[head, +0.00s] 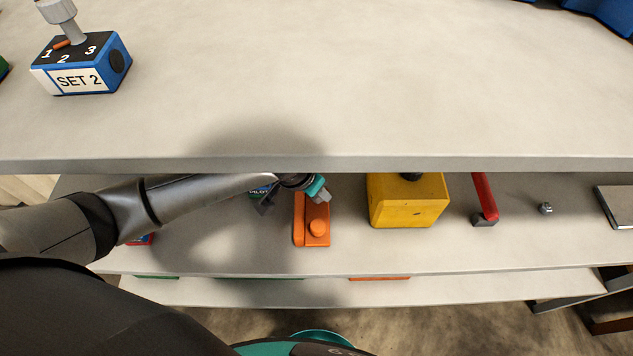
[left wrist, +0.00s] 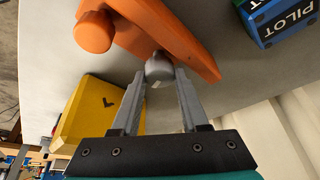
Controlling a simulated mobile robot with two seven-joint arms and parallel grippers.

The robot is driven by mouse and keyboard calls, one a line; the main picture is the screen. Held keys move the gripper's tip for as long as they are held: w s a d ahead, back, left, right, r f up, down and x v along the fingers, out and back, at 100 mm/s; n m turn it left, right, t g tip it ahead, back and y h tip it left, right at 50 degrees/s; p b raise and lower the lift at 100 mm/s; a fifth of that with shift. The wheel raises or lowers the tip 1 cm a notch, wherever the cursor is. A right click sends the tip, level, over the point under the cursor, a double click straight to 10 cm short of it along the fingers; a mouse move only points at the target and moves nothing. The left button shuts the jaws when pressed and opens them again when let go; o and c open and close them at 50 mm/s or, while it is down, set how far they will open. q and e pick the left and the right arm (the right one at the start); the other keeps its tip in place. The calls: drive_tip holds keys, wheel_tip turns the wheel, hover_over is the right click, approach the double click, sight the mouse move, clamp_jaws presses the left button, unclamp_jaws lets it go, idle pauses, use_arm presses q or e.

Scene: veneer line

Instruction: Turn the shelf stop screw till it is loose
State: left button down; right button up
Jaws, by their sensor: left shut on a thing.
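An orange block (head: 313,230) with a round orange knob sits on the shelf under the upper board. In the left wrist view the orange block (left wrist: 155,28) carries a small grey screw head (left wrist: 159,69) on its side. My left gripper (head: 321,196) reaches in under the upper board's edge. In the left wrist view my left gripper (left wrist: 160,82) has its fingertips on either side of the grey screw head, shut on it. The screw's shank is hidden. My right gripper is in neither view.
A yellow box (head: 408,203) stands right of the orange block, then a red-handled tool (head: 485,198) and a small metal part (head: 545,208).

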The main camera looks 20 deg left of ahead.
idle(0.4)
use_arm(q)
drive_tip(key=shift+c, duration=2.1)
unclamp_jaws()
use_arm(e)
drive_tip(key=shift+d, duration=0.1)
use_arm(q)
drive_tip(key=shift+r, duration=0.15)
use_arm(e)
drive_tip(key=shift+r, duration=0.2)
